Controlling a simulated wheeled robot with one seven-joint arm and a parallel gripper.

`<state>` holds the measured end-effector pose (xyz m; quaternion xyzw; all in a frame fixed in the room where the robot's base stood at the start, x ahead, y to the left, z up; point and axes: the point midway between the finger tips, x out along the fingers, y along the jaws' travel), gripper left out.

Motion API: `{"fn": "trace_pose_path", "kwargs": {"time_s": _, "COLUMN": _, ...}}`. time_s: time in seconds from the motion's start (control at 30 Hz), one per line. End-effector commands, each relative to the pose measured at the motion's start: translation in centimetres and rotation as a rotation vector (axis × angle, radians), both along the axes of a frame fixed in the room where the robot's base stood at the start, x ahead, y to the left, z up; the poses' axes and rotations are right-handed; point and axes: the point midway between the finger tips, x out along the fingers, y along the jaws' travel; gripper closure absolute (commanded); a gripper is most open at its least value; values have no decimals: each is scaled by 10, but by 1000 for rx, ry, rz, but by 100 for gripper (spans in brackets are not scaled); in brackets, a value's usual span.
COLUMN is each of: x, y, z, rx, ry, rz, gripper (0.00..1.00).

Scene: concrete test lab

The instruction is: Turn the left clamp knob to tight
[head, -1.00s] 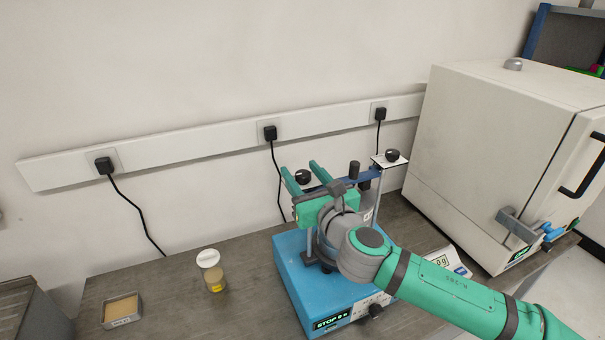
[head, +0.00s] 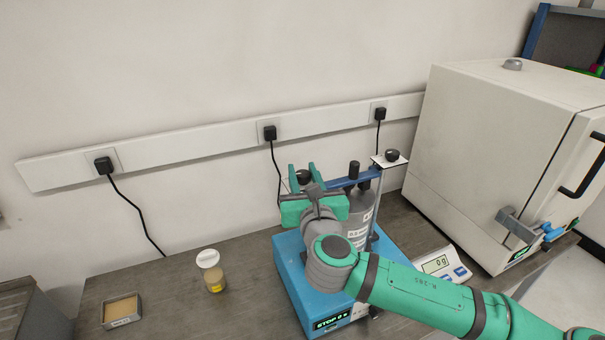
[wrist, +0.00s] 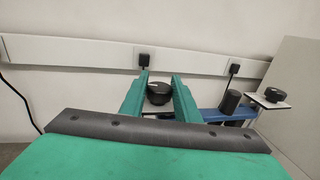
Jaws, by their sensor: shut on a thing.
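The left clamp knob (head: 304,176) is a round black knob near the left end of the blue clamp bar (head: 345,182) on the blue shaker (head: 290,265). My gripper (head: 303,172) is shut on this knob. In the wrist view the knob (wrist: 158,93) sits between the two green fingers of my gripper (wrist: 160,85). The right clamp knob (head: 392,155), also black, stands on a white plate at the bar's right end; it also shows in the wrist view (wrist: 275,94). I cannot read any tightness mark at the left knob.
A grey bottle (head: 360,215) stands on the shaker behind my wrist. A balance (head: 440,264) reading 0 g and a large white oven (head: 500,150) stand to the right. A lidded yellow jar (head: 214,280) and a small tray (head: 122,299) are at left. The shaker display reads STOP.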

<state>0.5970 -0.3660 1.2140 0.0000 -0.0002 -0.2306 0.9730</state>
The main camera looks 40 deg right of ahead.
Motion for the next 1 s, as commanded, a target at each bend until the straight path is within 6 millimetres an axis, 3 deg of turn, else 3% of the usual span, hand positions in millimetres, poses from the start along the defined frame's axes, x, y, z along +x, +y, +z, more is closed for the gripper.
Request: {"fn": "trace_pose_path", "kwargs": {"time_s": 1.0, "x": 2, "y": 4, "z": -6, "rx": 10, "ry": 10, "rz": -852, "gripper": 94}}
